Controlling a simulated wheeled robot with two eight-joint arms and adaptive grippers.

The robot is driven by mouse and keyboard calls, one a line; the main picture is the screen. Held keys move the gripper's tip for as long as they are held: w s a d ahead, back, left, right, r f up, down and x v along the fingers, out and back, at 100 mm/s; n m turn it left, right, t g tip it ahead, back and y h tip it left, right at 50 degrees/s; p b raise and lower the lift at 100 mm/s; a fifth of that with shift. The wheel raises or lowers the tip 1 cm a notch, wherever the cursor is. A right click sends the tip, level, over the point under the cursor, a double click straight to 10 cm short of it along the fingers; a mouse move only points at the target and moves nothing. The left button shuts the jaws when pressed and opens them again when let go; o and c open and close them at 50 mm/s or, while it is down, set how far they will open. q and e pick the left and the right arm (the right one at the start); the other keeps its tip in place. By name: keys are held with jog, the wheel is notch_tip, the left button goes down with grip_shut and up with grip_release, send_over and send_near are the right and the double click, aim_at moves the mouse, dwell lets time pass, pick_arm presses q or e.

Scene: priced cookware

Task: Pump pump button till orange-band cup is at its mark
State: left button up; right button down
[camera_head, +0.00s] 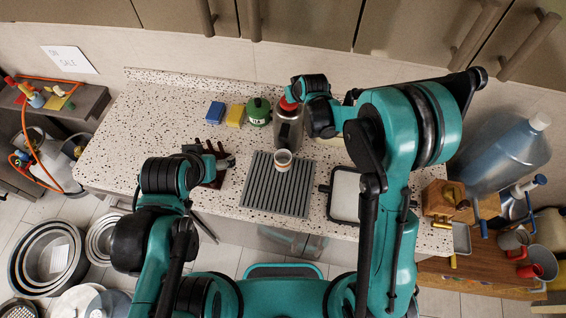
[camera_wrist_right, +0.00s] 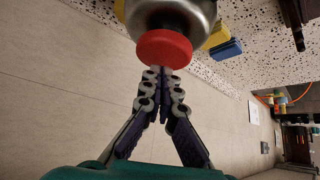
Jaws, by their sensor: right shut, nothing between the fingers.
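A steel pump flask (camera_head: 288,130) stands on the speckled counter with a red pump button (camera_head: 288,103) on top. The button (camera_wrist_right: 164,48) is large in the right wrist view. My right gripper (camera_wrist_right: 163,72) is shut and empty, its fingertips at the button's edge; whether they touch I cannot tell. In the head view my right arm partly hides the button. The white orange-band cup (camera_head: 283,158) stands upright on the grey ribbed mat (camera_head: 268,195), in front of the flask. Its fill level is too small to read. My left gripper (camera_head: 218,160) is over the counter left of the mat; its fingers are unclear.
A framed tray (camera_head: 344,196) sits right of the mat. A large water bottle (camera_head: 500,150) stands at the right. The counter's left part is clear.

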jog(key=shift+f+b, duration=1)
jog(key=shift+f, duration=0.2)
jog(key=shift+r, duration=0.15)
jog(key=shift+r+p, duration=1.05)
jog(key=shift+r, duration=0.5)
jog(key=shift+f, duration=0.15)
